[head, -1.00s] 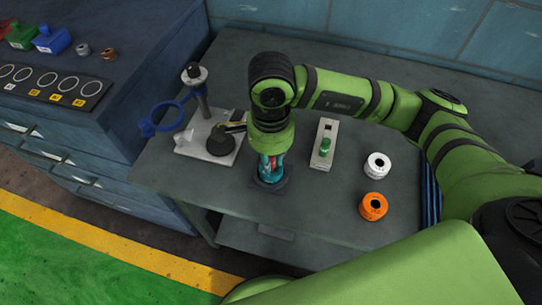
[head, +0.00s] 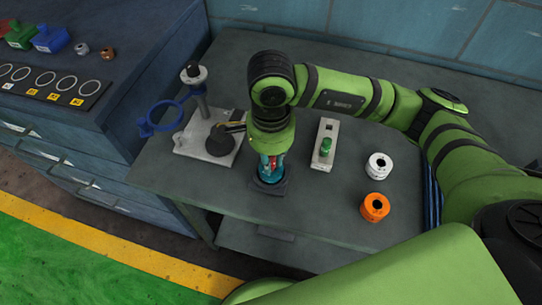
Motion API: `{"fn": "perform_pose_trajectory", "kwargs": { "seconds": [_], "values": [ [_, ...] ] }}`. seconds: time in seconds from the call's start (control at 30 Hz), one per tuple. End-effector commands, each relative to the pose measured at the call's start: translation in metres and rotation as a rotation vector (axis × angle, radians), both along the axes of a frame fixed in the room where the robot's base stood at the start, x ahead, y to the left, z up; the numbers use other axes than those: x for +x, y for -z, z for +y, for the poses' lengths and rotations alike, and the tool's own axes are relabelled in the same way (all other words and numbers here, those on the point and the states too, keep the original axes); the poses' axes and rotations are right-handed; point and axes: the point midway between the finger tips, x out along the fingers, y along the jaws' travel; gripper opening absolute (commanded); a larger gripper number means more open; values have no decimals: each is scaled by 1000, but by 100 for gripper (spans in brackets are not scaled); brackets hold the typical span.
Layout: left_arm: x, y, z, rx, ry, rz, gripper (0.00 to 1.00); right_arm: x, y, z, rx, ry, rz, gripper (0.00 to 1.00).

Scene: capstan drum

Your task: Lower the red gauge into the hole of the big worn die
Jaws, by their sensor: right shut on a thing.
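My right gripper (head: 271,169) points straight down at the middle of the table, its teal fingers shut on the red gauge (head: 271,163). Only a little red shows between the fingers. Directly below is a dark square base (head: 270,190) with a dark round piece on it, which looks like the big worn die (head: 268,182). The fingers hide its hole, so I cannot tell whether the gauge tip is above the hole or inside it. My left gripper is not in view.
Left of the gripper stands a pale stand (head: 205,140) with a post and blue ring (head: 160,118). To the right are a pale block with a green knob (head: 325,147), a white ring (head: 379,166) and an orange ring (head: 374,207). The table front is clear.

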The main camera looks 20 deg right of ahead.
Motion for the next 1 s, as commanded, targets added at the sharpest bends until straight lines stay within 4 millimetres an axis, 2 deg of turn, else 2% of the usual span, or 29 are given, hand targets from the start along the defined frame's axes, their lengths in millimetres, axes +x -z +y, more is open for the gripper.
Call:
{"fn": "perform_pose_trajectory", "kwargs": {
  "seconds": [1.0],
  "values": [
    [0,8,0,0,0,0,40,0,3,0,-1,0,-1,0]
  ]
}}
